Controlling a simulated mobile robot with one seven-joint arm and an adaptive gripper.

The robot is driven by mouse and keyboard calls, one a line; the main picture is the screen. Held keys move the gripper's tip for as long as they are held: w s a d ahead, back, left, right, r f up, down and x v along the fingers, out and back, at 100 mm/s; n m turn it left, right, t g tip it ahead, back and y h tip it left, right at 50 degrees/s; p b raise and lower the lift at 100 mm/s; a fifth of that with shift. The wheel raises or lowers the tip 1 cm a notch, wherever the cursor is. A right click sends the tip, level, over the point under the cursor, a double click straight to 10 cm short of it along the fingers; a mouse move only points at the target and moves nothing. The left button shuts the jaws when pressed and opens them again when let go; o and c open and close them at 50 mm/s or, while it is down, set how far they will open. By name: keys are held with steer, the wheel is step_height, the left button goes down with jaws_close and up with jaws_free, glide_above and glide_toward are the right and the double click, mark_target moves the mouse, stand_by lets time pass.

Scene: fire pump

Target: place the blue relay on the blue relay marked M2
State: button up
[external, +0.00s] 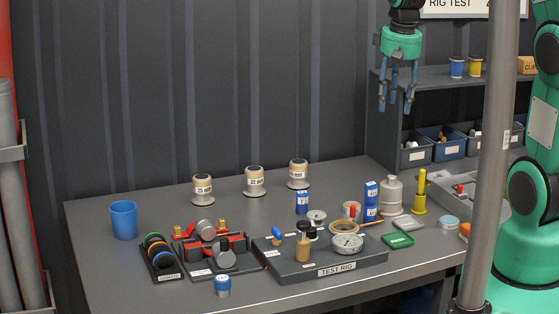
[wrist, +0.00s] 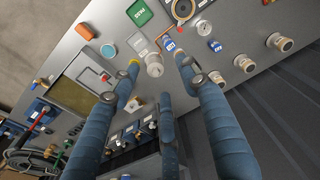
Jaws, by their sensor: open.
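One blue relay (external: 302,203) with a white label stands upright on the table behind the test rig. To its right, two blue relays are stacked: an upper one (external: 371,189) sits on a lower one (external: 371,213). Their labels are too small to read, so I cannot tell which is M2. In the wrist view the lone relay (wrist: 214,45) and the stack (wrist: 169,44) show beyond my fingertips. My gripper (external: 396,104) is open and empty, pointing down high above the table's back right. Its blue fingers also fill the wrist view (wrist: 158,76).
A grey bottle-like weight (external: 391,194) stands close right of the stack, with a yellow-handled part (external: 420,192) beyond. The test rig (external: 320,264) with gauges lies in front. A shelf with bins (external: 440,143) is behind right. A vertical pole (external: 487,150) crosses the view.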

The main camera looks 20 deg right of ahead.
steer(key=s+r+t, duration=0.1)
steer(key=s+r, duration=0.3)
steer(key=s, duration=0.5)
steer(key=s+d+r+t, duration=0.1)
steer(key=s+r, duration=0.3)
steer(key=s, duration=0.5)
steer(key=s+d+r+m+t, duration=0.1)
steer(key=s+r+t, duration=0.1)
steer(key=s+r, duration=0.3)
steer(key=s, duration=0.3)
steer(key=shift+s, duration=0.4)
steer(key=shift+f, duration=0.1)
step_height(320, 180, down, 8)
steer(key=b, duration=0.8)
